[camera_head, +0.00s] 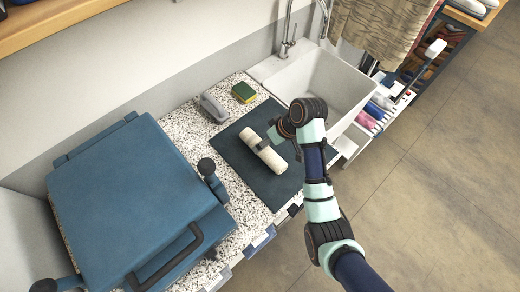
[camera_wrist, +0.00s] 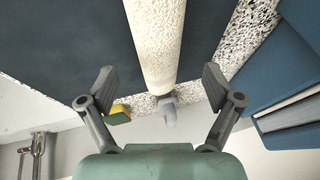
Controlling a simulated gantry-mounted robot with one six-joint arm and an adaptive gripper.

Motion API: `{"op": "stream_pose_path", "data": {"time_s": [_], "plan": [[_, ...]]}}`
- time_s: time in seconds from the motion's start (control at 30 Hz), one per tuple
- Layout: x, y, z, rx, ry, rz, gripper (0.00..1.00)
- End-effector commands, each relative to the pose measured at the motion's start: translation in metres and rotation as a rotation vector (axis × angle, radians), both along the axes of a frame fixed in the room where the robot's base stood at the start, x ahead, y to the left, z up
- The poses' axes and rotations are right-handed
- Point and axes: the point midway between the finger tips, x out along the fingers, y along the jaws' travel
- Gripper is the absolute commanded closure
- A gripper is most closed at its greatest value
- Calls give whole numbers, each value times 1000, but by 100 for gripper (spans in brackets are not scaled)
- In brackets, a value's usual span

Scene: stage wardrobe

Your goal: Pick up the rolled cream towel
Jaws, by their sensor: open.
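The rolled cream towel (camera_head: 270,158) lies on a dark blue-grey mat (camera_head: 232,147) on the speckled counter. In the wrist view the towel (camera_wrist: 156,40) runs down from the top edge, between my fingers. My gripper (camera_wrist: 158,82) is open, one finger to each side of the towel, with gaps visible on both sides. In the head view my wrist hangs over the right part of the mat and partly hides the towel's surroundings. A thin dark piece crosses the towel there; I cannot tell whether it is a finger or a band.
A grey handled object (camera_head: 213,107) and a yellow-green sponge (camera_head: 244,92) sit behind the mat. A white sink (camera_head: 318,78) with a tap is at the right. A large blue case (camera_head: 130,195) fills the counter's left. Shelves with bottles stand beyond the sink.

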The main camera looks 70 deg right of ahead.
Motion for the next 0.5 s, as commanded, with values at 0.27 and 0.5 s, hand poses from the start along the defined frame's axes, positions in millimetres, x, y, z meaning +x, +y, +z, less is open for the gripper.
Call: {"op": "stream_pose_path", "data": {"time_s": [0.27,0.5], "plan": [[16,-1,-33,1,0,2,10],[24,-1,-47,-2,-1,0,10]]}}
